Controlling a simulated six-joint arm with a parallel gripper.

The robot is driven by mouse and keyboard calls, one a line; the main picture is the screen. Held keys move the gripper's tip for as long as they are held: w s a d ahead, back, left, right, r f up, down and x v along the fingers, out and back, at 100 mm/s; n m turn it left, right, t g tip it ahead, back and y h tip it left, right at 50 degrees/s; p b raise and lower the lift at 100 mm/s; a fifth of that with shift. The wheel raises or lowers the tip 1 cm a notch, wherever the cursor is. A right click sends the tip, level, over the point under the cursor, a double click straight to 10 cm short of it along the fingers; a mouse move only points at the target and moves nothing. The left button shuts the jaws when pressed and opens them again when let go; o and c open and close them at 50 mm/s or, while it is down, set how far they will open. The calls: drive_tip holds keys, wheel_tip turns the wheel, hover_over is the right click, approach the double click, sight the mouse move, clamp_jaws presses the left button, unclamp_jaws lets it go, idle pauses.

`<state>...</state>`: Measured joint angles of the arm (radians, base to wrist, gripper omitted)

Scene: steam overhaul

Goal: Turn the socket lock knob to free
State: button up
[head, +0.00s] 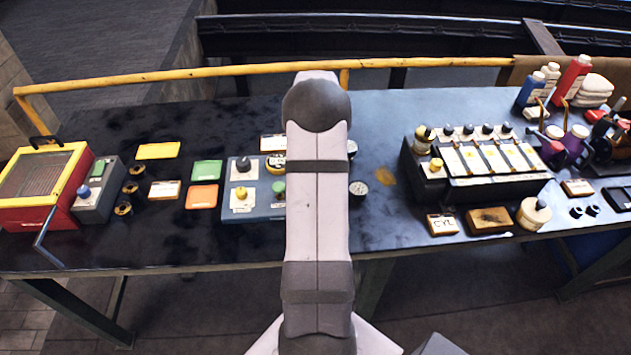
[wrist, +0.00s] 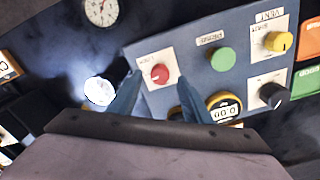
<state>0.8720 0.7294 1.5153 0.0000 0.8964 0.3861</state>
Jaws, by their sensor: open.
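A red round knob (wrist: 160,74) sits on a white plate on the grey-blue control panel (wrist: 208,80) in the wrist view. Its label is too small to read, so I cannot confirm that it is the socket lock knob. My gripper (wrist: 159,80) is open and empty, its two blue-grey fingers on either side of the red knob as seen from the wrist. I cannot tell whether they touch it. In the head view my arm hides the red knob and gripper, but the panel's left part (head: 229,208) shows.
The panel also bears a green button (wrist: 222,58), a yellow knob (wrist: 278,41), a black knob (wrist: 272,95) and a yellow-ringed digital gauge (wrist: 223,107). A white dial gauge (wrist: 101,11) and a bright round lit thing (wrist: 99,91) lie beside the panel.

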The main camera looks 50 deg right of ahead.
drive_tip(key=shift+f+p, duration=0.4)
drive_tip(key=shift+f, duration=1.1)
drive_tip(key=c, duration=1.1)
drive_tip(key=shift+o, duration=0.2)
